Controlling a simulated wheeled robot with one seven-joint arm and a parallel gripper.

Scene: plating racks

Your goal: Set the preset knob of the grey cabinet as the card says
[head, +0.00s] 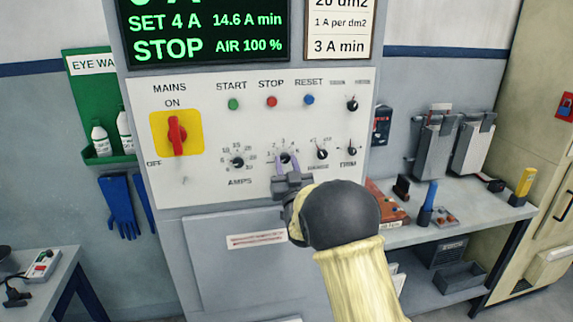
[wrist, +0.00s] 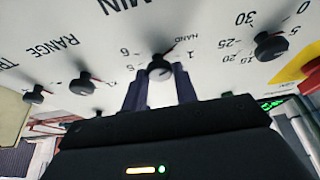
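The grey cabinet (head: 215,285) has a white panel with a row of black knobs. The middle knob (head: 286,158) has a scale of small numbers; in the wrist view this knob (wrist: 160,70) has HAND, 1, 5 and 6 around it. Its red pointer mark slants toward the HAND side there. No label reading PRESET is legible. My gripper (head: 287,168) is at this knob, its fingers apart with the knob between or just beyond their tips. I see no grip on it. A card (head: 340,28) above shows 20 dm2, 1 A per dm2 and 3 A min.
A lit display (head: 205,30) reads SET 4 A, 14.6 A min, STOP, AIR 100 %. The AMPS knob (head: 237,161) and RANGE knob (wrist: 82,84) flank the middle knob closely. A red mains switch (head: 177,135) is at left. A bench (head: 460,220) stands right.

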